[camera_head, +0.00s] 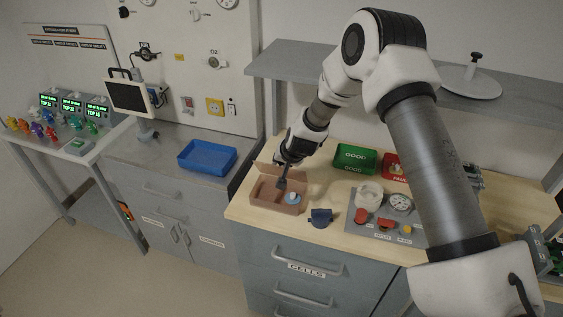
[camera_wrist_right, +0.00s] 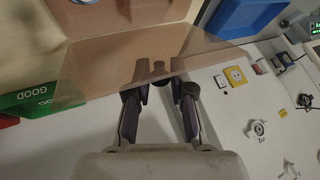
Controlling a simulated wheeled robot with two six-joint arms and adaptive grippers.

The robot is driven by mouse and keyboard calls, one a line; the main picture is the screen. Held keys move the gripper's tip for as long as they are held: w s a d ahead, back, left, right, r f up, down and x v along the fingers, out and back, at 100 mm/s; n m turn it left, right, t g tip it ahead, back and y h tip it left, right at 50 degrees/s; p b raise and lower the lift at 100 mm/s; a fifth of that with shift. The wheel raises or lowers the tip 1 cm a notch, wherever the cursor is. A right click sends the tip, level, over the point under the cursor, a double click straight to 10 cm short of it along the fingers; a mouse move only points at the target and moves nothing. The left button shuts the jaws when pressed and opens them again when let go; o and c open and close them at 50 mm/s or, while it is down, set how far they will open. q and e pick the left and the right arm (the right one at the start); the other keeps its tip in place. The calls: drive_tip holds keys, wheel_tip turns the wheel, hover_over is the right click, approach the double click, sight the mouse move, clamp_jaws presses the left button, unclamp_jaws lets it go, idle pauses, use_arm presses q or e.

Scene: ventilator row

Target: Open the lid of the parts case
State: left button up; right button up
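The parts case (camera_head: 263,204) is a brownish open-topped box near the left end of the wooden bench. Its inside shows, with a blue-and-white round part (camera_head: 292,198) in it. Its lid (camera_head: 266,170) stands raised at the back edge, partly hidden by my right gripper (camera_head: 282,184). In the wrist view the lid (camera_wrist_right: 95,70) is a brown, see-through plate crossing over the fingertips. The right gripper (camera_wrist_right: 160,82) has its fingers apart, with a small dark knob (camera_wrist_right: 158,68) between them; I cannot tell whether they touch it. My left gripper is not in view.
A blue clip-like part (camera_head: 321,217) lies right of the case. A grey panel (camera_head: 350,226) with buttons, a green GOOD bin (camera_head: 355,158) and a red bin (camera_head: 392,165) are further right. A blue tray (camera_head: 207,156) sits on the left counter. A shelf (camera_head: 300,62) hangs above.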

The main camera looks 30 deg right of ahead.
drive_tip(key=shift+o, duration=0.6)
drive_tip(key=v, duration=1.2)
